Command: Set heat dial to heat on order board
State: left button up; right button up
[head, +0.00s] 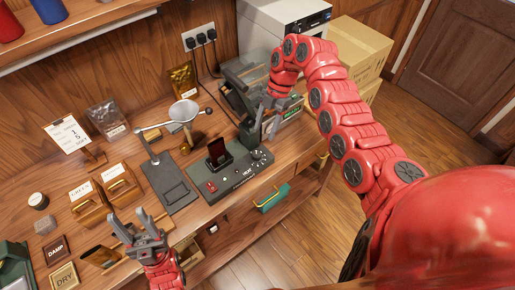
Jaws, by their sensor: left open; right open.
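The heat dial (259,157) is a small round knob with marks around it, on the right end of a dark press unit (234,181) labelled HEAT. Its exact setting is too small to read. The order board (68,135) is a white card on a wooden stand at the back left, with what looks like a 1 and a 5 on it. My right gripper (266,128) is open, pointing down just above and behind the dial, apart from it. My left gripper (139,230) is open and empty over the front left of the bench.
A dark machine (247,88) stands close behind my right gripper. Wooden boxes (119,184), DAMP (56,250) and DRY (65,276) plaques lie left.

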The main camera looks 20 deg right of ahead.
aim_at(257, 154)
jog(key=p+x, duration=0.2)
jog(key=x, duration=0.6)
jog(key=shift+s+a+f, duration=0.15)
jog(key=shift+a+f, duration=0.1)
jog(key=shift+f, duration=0.5)
grip_shut()
jog(key=shift+p, duration=0.3)
